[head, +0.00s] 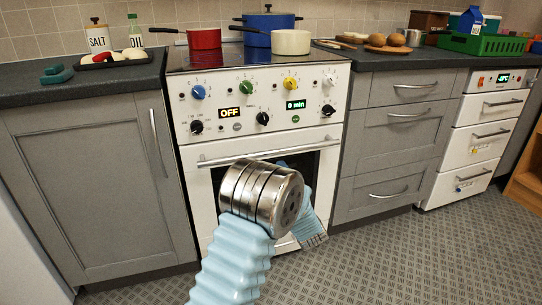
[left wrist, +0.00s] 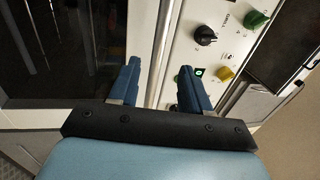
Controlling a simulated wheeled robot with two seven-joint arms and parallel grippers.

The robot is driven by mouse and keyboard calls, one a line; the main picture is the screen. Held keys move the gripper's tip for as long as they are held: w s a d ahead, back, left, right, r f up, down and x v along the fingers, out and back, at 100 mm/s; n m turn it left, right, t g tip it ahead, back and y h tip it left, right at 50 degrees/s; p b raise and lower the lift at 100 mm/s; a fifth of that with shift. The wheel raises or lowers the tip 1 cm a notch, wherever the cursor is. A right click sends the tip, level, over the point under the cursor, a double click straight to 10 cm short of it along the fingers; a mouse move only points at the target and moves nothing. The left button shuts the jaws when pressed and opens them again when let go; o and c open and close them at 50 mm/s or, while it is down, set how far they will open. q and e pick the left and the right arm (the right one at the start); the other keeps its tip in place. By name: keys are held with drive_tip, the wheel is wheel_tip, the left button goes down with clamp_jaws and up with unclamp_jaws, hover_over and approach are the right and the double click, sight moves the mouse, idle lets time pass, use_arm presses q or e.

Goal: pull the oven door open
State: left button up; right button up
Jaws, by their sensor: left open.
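The white oven (head: 263,115) stands between grey cabinets, and its door looks shut. A long silver handle (head: 225,159) runs across the top of the door, above a dark window. In the head view my left arm's metal joint covers much of the door, and the left gripper is mostly hidden behind it. In the left wrist view my left gripper (left wrist: 160,88) is open, with blue fingers apart. The handle (left wrist: 163,45) shows as a pale bar running between the fingers; I cannot tell whether either touches it. The dark door glass (left wrist: 60,50) is at left. My right gripper is out of view.
A red pot (head: 204,40), a blue pot (head: 270,26) and a cream pan (head: 291,42) stand on the stove above the knobs. Grey drawers (head: 392,150) flank the oven at right and a grey cabinet (head: 95,185) at left. Patterned floor (head: 400,260) lies clear at front right.

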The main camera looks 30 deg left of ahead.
sight(271, 155)
use_arm(q)
drive_tip(key=x, duration=1.1)
drive_tip(key=shift+c, duration=0.2)
drive_tip(key=shift+s, duration=0.1)
clamp_jaws()
